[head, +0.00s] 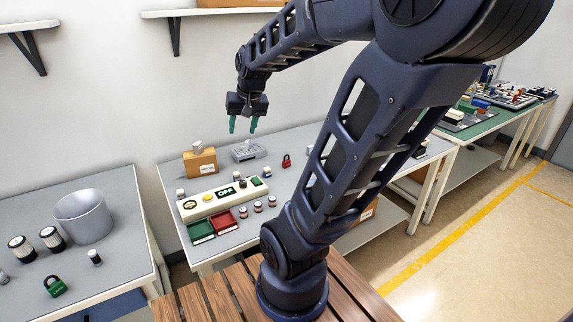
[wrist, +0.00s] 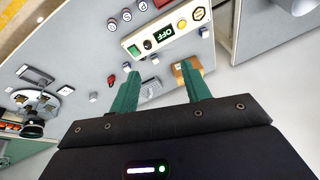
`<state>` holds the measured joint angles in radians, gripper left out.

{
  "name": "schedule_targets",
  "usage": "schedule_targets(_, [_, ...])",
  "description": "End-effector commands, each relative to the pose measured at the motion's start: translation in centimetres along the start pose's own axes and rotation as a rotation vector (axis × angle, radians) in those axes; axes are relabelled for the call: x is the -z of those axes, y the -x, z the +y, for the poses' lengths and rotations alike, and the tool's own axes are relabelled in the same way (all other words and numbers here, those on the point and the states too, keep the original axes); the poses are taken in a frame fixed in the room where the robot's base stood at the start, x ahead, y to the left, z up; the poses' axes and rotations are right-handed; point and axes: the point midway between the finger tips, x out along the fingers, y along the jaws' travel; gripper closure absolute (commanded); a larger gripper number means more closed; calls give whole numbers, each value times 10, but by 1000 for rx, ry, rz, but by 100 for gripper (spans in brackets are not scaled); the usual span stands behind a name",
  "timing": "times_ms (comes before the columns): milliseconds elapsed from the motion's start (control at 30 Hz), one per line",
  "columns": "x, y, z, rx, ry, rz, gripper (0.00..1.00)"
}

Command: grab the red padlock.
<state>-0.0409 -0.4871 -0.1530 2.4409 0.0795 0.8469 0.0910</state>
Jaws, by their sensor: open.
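The red padlock (head: 286,161) stands on the grey middle table, right of a grey perforated block (head: 248,151). In the wrist view the padlock (wrist: 111,80) is small, just left of my left finger. My gripper (head: 242,131) hangs in the air above the back of that table, up and left of the padlock, with its green fingers pointing down. The fingers (wrist: 160,67) are apart with nothing held between them. The padlock is in plain view and not touched.
A control panel reading OFF (head: 225,193), a cardboard box (head: 200,163), a green tray (head: 200,231), a red tray (head: 223,223) and several small jars share the table. A green padlock (head: 54,286) and a grey bin (head: 83,216) are on the left table. My arm hides the table's right part.

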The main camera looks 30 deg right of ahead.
Motion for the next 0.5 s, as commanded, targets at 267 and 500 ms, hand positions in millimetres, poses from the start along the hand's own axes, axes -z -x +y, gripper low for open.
schedule_targets(267, [58,-47,22,3,-186,-37,53])
schedule_targets(500, [101,-93,50,-26,-348,-52,53])
